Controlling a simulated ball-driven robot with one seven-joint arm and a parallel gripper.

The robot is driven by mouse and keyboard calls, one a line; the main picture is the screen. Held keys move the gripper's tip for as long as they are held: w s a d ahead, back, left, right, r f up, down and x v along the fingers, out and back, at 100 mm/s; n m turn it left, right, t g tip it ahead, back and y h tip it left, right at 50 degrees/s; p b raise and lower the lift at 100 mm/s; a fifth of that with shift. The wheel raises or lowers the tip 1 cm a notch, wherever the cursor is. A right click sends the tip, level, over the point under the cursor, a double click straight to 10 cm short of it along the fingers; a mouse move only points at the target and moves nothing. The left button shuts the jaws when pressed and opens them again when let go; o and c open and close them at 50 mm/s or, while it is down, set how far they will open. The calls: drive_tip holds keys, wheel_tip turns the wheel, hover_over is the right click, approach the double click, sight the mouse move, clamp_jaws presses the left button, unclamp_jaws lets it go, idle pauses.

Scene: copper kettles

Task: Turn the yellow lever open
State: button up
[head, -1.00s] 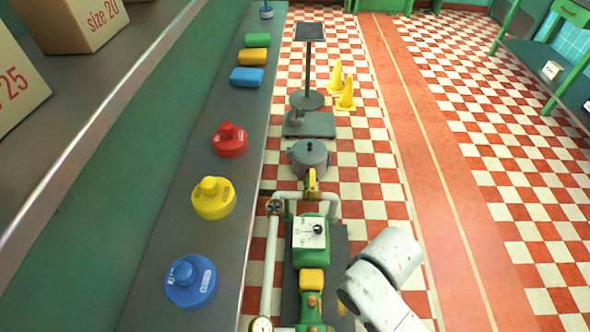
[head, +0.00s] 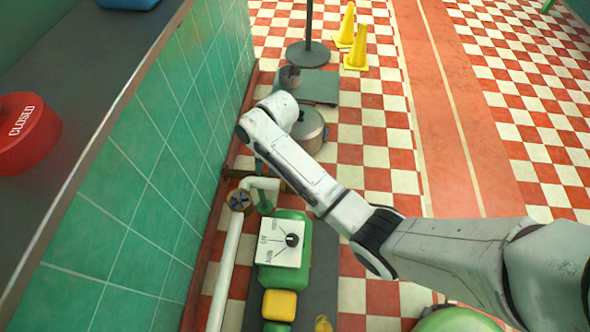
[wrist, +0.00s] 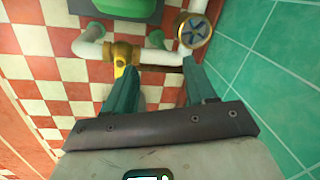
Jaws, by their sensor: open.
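The yellow lever (wrist: 121,62) shows in the wrist view on a brass valve (wrist: 127,52) in a white pipe. It lies just beyond the tip of my gripper's left finger, outside the gap between the fingers. I cannot tell whether they touch. My gripper (wrist: 160,68) is open, its two teal fingers apart with only floor and pipe showing between them. In the head view my arm covers the lever, and the gripper is mostly hidden behind the arm's end.
The green tiled wall (head: 150,190) is close on that side. A green machine with a white dial plate (head: 284,239) stands by the pipe. Checkered floor is open at right.

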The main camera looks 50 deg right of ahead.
drive_tip(key=w+d+f+m+g+h+b, duration=0.1)
drive_tip(key=w+d+f+m+b, duration=0.2)
drive_tip(key=d, duration=0.5)
drive_tip(key=w+d+f+m+h+b, duration=0.1)
drive_tip(key=w+d+f+b, duration=0.1)
drive_tip(key=d+f+b, duration=0.35)
drive_tip(key=f+b, duration=0.2)
drive_tip(key=f, duration=0.1)
drive_tip(key=d+f+b, duration=0.1)
drive_tip(key=f+b, duration=0.1)
drive_tip(key=d+f+b, duration=0.1)
drive_tip(key=f+b, duration=0.1)
drive_tip(key=f, duration=0.1)
drive_tip(key=shift+w+d+f, duration=0.1)
drive_tip(key=shift+d+f, duration=0.05)
drive_tip(key=shift+f, duration=0.2)
clamp_jaws()
